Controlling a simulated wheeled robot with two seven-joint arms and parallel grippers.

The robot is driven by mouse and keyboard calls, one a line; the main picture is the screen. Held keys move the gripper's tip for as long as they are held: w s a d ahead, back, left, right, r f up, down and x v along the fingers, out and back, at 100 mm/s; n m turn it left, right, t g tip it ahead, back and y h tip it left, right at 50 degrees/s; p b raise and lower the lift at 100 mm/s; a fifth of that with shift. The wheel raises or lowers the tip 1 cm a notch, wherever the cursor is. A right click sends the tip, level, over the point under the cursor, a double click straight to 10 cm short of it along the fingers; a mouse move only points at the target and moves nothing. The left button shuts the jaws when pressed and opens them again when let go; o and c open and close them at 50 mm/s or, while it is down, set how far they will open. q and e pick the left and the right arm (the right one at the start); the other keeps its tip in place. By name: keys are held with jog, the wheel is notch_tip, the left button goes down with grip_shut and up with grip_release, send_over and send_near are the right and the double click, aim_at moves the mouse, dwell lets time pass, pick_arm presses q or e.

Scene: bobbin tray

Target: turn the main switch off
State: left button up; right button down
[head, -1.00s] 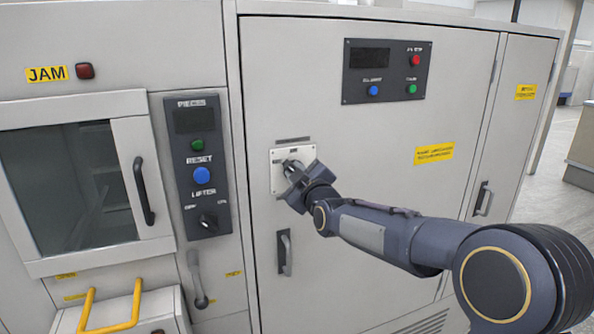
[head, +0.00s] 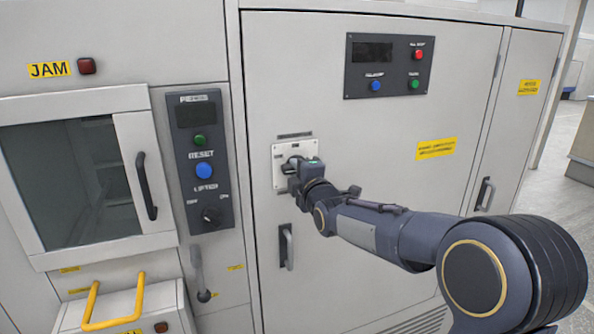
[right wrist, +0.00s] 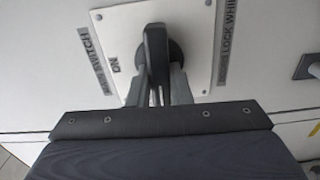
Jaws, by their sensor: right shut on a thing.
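The main switch is a dark handle (right wrist: 156,55) on a round base, set on a white plate (head: 279,175) on the grey cabinet door. In the right wrist view the plate (right wrist: 203,30) bears an "ON" mark left of the handle and a "SWITCH" label at its left. My right gripper (head: 298,170) is at the plate. In the right wrist view its fingers (right wrist: 158,88) are shut on the handle, one on each side. In the head view the gripper hides most of the handle. My left gripper is not in view.
A button panel (head: 388,66) sits above right on the door. A control panel (head: 201,160) with a lifter knob (head: 211,215) is to the left. Door handles (head: 287,246) (head: 485,194) stick out below and to the right. A yellow bar handle (head: 112,310) is at lower left.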

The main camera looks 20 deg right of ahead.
jog(key=shift+n, duration=0.3)
jog(key=c, duration=1.3)
grip_release()
jog(key=s, duration=0.8)
jog(key=shift+a+p, duration=0.25)
jog(key=shift+p, duration=0.1)
jog(key=shift+f, duration=0.1)
